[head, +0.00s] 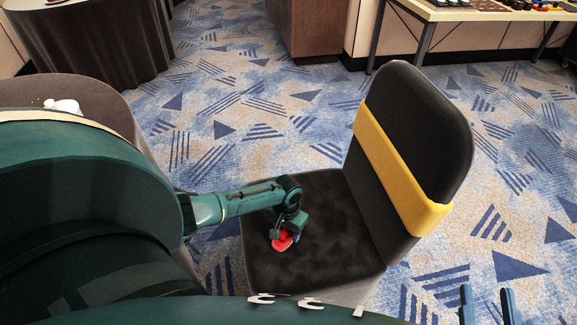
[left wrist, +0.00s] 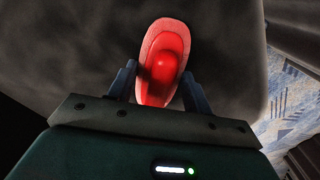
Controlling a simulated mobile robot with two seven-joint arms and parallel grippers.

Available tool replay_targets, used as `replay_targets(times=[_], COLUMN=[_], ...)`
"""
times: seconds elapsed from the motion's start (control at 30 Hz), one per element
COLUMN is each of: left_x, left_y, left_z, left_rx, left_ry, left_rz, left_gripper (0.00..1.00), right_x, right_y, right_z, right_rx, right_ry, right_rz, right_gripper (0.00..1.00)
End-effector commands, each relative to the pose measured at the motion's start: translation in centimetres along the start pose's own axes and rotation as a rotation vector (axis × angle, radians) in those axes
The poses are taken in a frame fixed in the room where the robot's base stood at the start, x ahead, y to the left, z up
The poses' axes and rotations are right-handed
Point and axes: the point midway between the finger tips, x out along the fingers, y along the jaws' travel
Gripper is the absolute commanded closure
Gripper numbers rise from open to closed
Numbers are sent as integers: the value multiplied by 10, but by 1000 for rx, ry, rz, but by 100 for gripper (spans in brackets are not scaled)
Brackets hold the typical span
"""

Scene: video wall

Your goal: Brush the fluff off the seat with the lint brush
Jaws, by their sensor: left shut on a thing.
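The black chair's seat (head: 322,205) lies in the middle of the head view and fills the upper part of the left wrist view (left wrist: 85,45). Its surface looks mottled grey; I cannot pick out separate bits of fluff. The lint brush (head: 281,242) is red, with a rounded handle and a paler rim; it also shows in the left wrist view (left wrist: 166,55). My left gripper (head: 285,234) is shut on the brush, low over the seat's front-left part. I cannot tell whether the brush touches the fabric. My right gripper (head: 488,300) is open and empty at the lower right.
The chair's backrest (head: 415,130) with a yellow band (head: 395,170) rises right of the seat. A dark-covered table (head: 110,95) stands at the left, with a small white object (head: 65,106) on it. A table with small items (head: 480,12) stands at the back right. Patterned carpet lies between.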

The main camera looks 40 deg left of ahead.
Motion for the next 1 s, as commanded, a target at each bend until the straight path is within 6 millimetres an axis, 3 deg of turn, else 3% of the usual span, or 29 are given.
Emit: replay_targets(times=[0.77,1.0], left_x=[-1,3], left_y=[-31,-44], left_z=[-30,-43], left_rx=[-1,-3], left_ry=[1,1], left_rz=[-1,-1], left_gripper=[77,77], right_x=[-4,-6], right_y=[-4,-7], right_z=[22,38], right_rx=[0,0], right_ry=[0,0], right_rz=[0,0], right_gripper=[64,64])
